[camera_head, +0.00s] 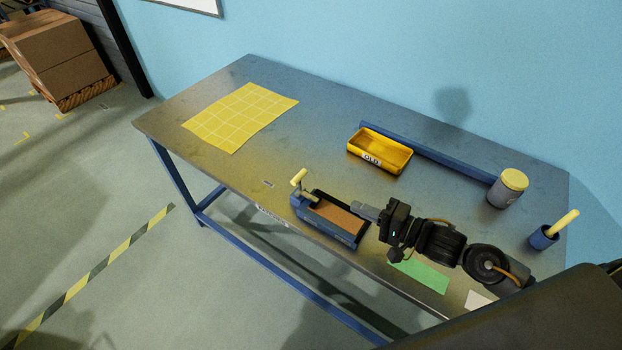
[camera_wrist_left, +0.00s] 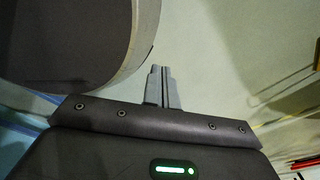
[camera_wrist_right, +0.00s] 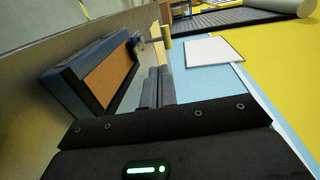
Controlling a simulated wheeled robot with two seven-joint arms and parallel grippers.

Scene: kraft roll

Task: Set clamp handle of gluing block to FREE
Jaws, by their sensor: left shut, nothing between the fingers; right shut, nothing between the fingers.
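The gluing block (camera_head: 328,219) is a blue fixture with a brown pad, near the table's front edge. Its clamp handle (camera_head: 299,177) has a pale yellow grip and stands at the block's left end. My right gripper (camera_head: 358,207) is shut and empty, just above the block's right rear side, apart from the handle. In the right wrist view the block (camera_wrist_right: 98,80) lies left of the shut fingers (camera_wrist_right: 158,88), with a yellow grip (camera_wrist_right: 167,37) beyond them. My left gripper (camera_wrist_left: 160,86) is shut and empty in its wrist view; it does not show in the head view. Any FREE marking is unreadable.
A yellow tray (camera_head: 393,157) labelled OLD stands behind the block, before a blue rail (camera_head: 440,160). A lidded jar (camera_head: 508,188) and a blue cup (camera_head: 543,236) with a yellow stick stand right. A yellow gridded mat (camera_head: 240,115) lies left; a green sheet (camera_head: 420,274) lies near my right arm.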

